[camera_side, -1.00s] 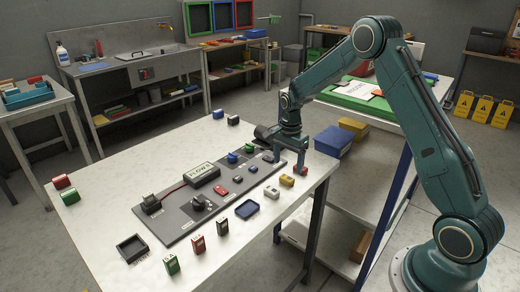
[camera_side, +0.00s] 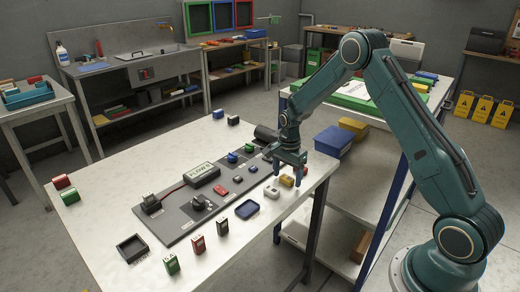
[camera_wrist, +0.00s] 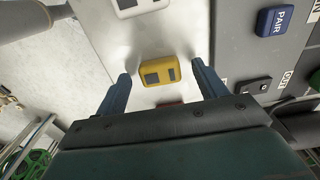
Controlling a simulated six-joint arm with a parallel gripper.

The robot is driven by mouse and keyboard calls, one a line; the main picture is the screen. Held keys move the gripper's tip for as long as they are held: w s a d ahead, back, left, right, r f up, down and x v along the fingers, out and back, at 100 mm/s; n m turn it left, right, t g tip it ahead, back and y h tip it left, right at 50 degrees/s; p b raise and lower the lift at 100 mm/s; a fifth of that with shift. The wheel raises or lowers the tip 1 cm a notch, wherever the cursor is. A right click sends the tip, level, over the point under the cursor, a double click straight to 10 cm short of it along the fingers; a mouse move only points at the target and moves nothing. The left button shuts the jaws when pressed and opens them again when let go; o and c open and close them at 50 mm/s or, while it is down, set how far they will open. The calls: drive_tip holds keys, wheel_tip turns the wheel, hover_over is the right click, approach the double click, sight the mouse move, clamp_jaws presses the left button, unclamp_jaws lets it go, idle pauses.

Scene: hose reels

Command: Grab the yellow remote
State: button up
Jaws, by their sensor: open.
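The yellow remote (camera_side: 287,181) lies on the white table near its right edge, and it shows near the top middle of the wrist view (camera_wrist: 158,72). It has dark grey patches on its face. My gripper (camera_side: 287,178) points down over it, open and empty. In the wrist view the two blue fingers of my gripper (camera_wrist: 161,70) stand on either side of the yellow remote, with gaps between. I cannot tell how high the fingertips are above the table.
A white remote (camera_side: 271,192) lies close by on the left. A red item (camera_wrist: 170,103) is partly hidden by my gripper. A grey panel (camera_side: 180,228) holds labelled parts and a box. The table's right edge is near.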

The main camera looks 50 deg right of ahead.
sight(287, 177)
drive_tip(key=c, duration=1.1)
drive_tip(key=shift+o, duration=0.2)
drive_tip(key=shift+r, duration=0.15)
wheel_tip(287, 177, up, 20)
idle(0.5)
